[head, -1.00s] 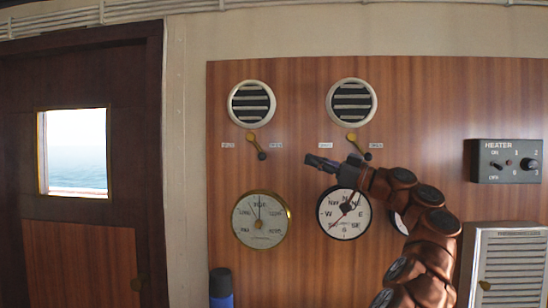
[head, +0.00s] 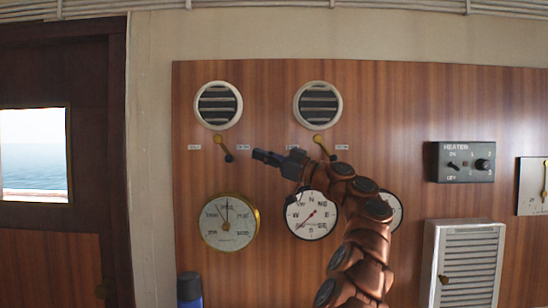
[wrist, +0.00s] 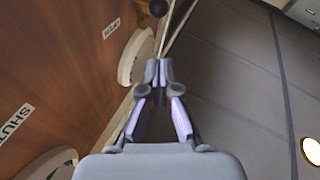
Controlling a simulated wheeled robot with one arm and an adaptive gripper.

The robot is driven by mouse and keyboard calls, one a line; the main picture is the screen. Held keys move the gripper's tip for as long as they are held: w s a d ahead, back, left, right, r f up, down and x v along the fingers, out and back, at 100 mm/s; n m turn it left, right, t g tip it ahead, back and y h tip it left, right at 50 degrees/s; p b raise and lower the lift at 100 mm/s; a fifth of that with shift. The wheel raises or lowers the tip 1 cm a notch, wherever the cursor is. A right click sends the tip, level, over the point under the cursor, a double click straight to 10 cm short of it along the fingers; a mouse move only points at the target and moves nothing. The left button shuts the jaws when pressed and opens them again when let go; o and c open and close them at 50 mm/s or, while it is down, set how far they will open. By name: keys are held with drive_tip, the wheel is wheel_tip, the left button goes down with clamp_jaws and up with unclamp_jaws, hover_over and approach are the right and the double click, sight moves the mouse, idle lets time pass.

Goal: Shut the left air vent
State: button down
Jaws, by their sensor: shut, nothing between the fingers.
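The left air vent (head: 218,105) is a round white rim with dark slats, and light slats show between dark gaps. Its brass lever (head: 219,142) hangs below it, tilted down to the right, with a black knob (head: 229,159) at its end. Small labels sit on each side of it; their text is too small to read in the head view. My gripper (head: 258,155) is shut and empty, pointing left, just right of the knob and apart from it. In the wrist view, the closed fingertips (wrist: 158,70) point towards a black knob (wrist: 158,7). A "SHUT" label (wrist: 15,121) shows at left.
The right vent (head: 318,105) has a similar lever (head: 320,143) just above my wrist. Below are a brass-rimmed gauge (head: 229,222) and a compass dial (head: 311,215), partly behind my arm. A heater box (head: 463,162) and louvred cabinet (head: 462,262) are at right. A door stands left.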

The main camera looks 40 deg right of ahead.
drive_tip(key=w, duration=0.2)
drive_tip(key=w+a+p, duration=0.1)
drive_tip(key=w, duration=0.1)
drive_tip(key=w+a+f, duration=0.1)
drive_tip(key=w, duration=0.1)
drive_tip(key=shift+a, duration=0.25)
drive_tip(key=shift+w+f, duration=0.1)
